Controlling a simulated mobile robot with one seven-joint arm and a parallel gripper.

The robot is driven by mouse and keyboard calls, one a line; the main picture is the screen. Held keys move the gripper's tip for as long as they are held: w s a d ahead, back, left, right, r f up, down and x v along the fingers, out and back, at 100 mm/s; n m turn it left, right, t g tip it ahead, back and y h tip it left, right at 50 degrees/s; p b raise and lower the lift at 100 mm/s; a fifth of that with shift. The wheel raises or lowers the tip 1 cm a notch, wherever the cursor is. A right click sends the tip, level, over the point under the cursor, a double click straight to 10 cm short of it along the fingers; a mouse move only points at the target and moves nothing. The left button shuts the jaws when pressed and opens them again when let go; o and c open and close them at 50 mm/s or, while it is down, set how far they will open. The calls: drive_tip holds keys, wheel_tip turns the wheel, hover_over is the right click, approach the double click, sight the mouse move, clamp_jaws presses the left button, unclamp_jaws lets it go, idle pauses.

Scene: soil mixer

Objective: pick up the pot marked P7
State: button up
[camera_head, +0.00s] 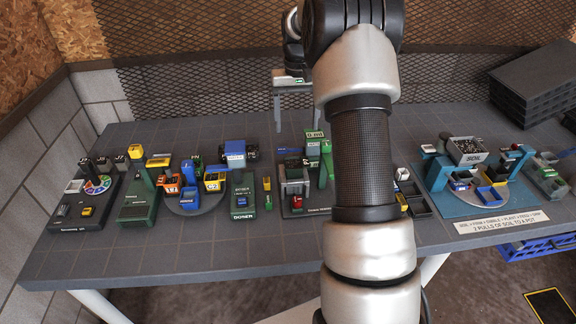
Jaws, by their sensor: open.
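I cannot pick out the pot marked P7; the small labels are too tiny to read, and my arm hides part of the table's middle right. Several small coloured blocks or cups stand on the stations, including an orange one (171,186) and a yellow one (214,182) at centre left. My gripper (294,128) hangs fingers down over the back of the table, behind the green middle station (325,155). Its two fingers are wide apart with nothing visible between them.
The grey table (240,262) carries a row of stations. A soil station (468,150) stands on a blue base at right, with a printed sign (502,222) before it. Dark stacked trays (535,85) are at back right. The table's front strip is clear.

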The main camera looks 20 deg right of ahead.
sight(296, 165)
wheel_tip(296, 165, down, 16)
drive_tip(key=shift+s+d+r+b, duration=0.1)
drive_tip(key=shift+s+b, duration=0.05)
drive_tip(key=shift+b, duration=0.35)
drive_tip(key=c, duration=0.9)
